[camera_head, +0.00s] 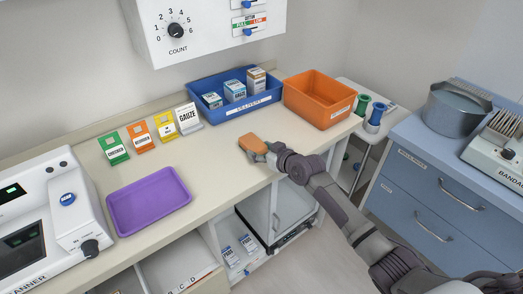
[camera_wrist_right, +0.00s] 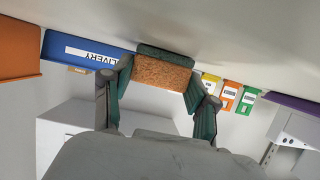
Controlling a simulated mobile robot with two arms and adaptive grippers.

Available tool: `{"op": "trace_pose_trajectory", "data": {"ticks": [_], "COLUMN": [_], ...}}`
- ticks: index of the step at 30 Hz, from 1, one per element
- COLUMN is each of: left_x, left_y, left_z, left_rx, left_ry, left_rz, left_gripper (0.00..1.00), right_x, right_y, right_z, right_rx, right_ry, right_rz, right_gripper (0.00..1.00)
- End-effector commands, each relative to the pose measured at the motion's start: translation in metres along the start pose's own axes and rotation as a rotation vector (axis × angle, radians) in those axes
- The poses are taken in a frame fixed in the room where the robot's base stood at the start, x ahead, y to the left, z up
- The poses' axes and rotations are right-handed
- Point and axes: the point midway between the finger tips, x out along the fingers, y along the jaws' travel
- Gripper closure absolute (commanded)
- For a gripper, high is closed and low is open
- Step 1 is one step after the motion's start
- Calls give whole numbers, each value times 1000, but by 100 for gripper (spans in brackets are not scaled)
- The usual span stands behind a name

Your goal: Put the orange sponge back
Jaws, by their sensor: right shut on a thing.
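The orange sponge (camera_head: 252,144) is over the bare counter, left of the orange bin. My right gripper (camera_head: 264,152) is shut on it; in the right wrist view its two fingers stand at either side of the sponge (camera_wrist_right: 160,74), which has a dark strip along one edge. I cannot tell whether the sponge touches the counter or hangs just above it. The orange bin (camera_head: 310,109) stands at the back right of the counter and looks empty. My left gripper is not in view.
A blue delivery bin (camera_head: 239,108) with several boxes stands left of the orange bin. Colored cards (camera_head: 140,138) line the back. A purple tray (camera_head: 149,202) lies left. The counter (camera_head: 220,165) is clear between tray and sponge. Green and blue spools (camera_head: 375,116) stand right.

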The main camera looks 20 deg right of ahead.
Motion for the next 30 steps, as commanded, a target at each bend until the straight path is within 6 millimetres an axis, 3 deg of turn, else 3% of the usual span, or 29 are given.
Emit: {"op": "trace_pose_trajectory", "data": {"ticks": [4,5,9,20,23,30], "left_x": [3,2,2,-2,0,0], "left_y": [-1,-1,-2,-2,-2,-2], "left_z": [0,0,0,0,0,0], "left_rx": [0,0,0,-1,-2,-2], "left_ry": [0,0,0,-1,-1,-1], "left_rz": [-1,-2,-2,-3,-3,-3], "left_gripper": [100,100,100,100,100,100], "right_x": [1,1,1,-2,-12,-62], "right_y": [0,0,0,0,0,0], "right_z": [4,2,2,-2,0,1], "right_rx": [0,0,0,0,0,-3], "right_ry": [0,0,0,0,1,0], "right_rz": [0,0,0,0,0,0], "right_gripper": [69,36,16,16,16,16]}}
